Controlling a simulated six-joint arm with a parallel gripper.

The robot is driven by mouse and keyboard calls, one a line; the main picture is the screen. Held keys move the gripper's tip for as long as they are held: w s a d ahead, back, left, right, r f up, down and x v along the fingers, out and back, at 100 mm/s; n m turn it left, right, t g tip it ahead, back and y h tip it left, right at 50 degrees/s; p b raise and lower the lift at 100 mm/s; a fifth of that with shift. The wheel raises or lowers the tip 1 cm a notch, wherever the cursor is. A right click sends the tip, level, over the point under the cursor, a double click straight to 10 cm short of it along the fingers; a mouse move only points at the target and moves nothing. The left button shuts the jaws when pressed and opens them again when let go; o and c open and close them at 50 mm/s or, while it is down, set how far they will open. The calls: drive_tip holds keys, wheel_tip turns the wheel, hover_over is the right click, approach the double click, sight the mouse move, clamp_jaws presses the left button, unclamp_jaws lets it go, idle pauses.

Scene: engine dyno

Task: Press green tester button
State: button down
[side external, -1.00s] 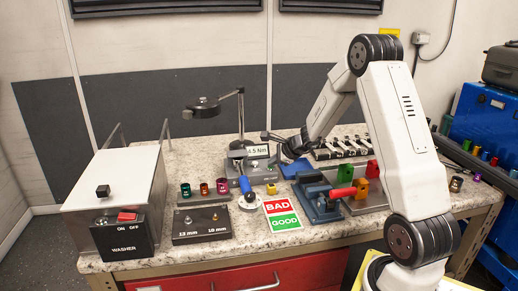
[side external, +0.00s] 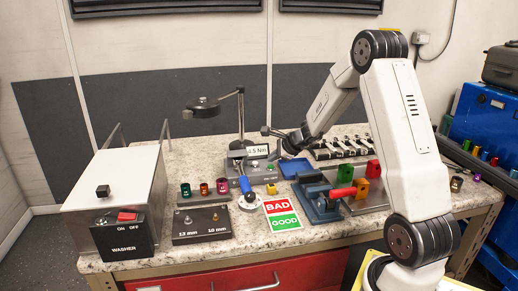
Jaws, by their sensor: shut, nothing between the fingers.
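The grey tester (side external: 262,177) stands on the bench near the middle. Its small display (side external: 257,151) reads about 4.5 Nm. A small green button (side external: 255,164) shows faintly on the face below the display. A tool with a blue handle (side external: 245,184) is at its left side. My gripper (side external: 265,130) is shut and empty, in front of or above the tester's upper right part as seen here. It appears apart from the button; the exact height is hard to tell.
A blue tray (side external: 297,169) lies right of the tester. A black lamp (side external: 203,108) on a jointed arm stands behind left. The washer (side external: 118,195) is at left.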

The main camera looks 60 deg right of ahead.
sight(273, 167)
drive_tip(key=shift+r, duration=2.65)
